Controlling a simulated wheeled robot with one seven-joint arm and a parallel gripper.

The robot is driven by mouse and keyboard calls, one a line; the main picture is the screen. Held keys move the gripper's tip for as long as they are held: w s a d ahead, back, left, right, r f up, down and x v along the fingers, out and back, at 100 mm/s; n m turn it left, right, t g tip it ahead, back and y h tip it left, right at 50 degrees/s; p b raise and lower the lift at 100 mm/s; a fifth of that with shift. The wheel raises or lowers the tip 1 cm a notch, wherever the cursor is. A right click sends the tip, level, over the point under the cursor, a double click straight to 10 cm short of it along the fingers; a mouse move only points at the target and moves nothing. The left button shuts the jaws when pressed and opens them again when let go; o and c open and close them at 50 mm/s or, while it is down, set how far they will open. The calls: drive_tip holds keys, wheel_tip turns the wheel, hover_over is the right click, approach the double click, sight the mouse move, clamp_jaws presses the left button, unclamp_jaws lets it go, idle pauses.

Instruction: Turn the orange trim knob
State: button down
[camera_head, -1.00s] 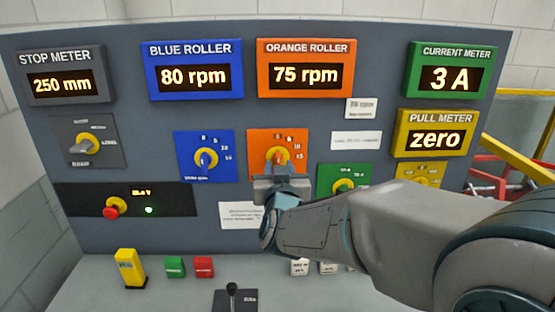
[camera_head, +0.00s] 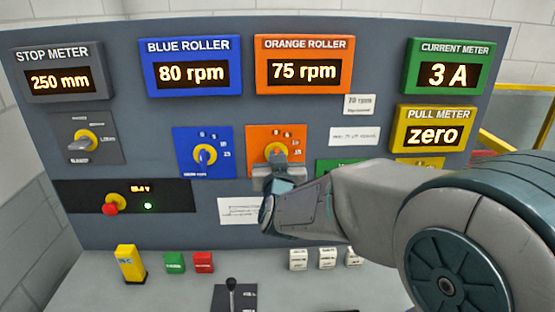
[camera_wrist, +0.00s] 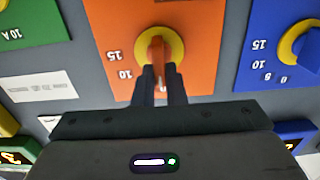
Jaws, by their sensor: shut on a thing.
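The orange trim knob (camera_head: 277,151) sits on an orange plate (camera_head: 258,140), below the orange roller display (camera_head: 303,72), which reads 75 rpm. It has a yellow collar and an orange grip. In the wrist view the knob (camera_wrist: 156,48) is upside down, with its grip between my fingers. My gripper (camera_wrist: 161,76) is shut on the knob's grip. In the head view my gripper (camera_head: 278,165) covers the lower part of the plate and knob.
A blue knob (camera_head: 205,154) is close on the left. A green plate (camera_head: 340,165) on the right is partly behind my arm. A lever (camera_head: 231,287) and several small blocks, one yellow (camera_head: 130,264), stand on the shelf below. Displays line the panel's top.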

drive_tip(key=shift+f+b, duration=0.1)
drive_tip(key=shift+b, duration=0.45)
drive_tip(key=m+b, duration=0.3)
drive_tip(key=b, duration=0.2)
drive_tip(key=m+b, duration=0.2)
drive_tip(key=shift+d+m, duration=0.25)
drive_tip(key=shift+m, duration=0.05)
drive_tip(key=c, duration=1.5)
unclamp_jaws()
drive_tip(key=s, duration=1.3)
drive_tip(key=shift+s, duration=0.4)
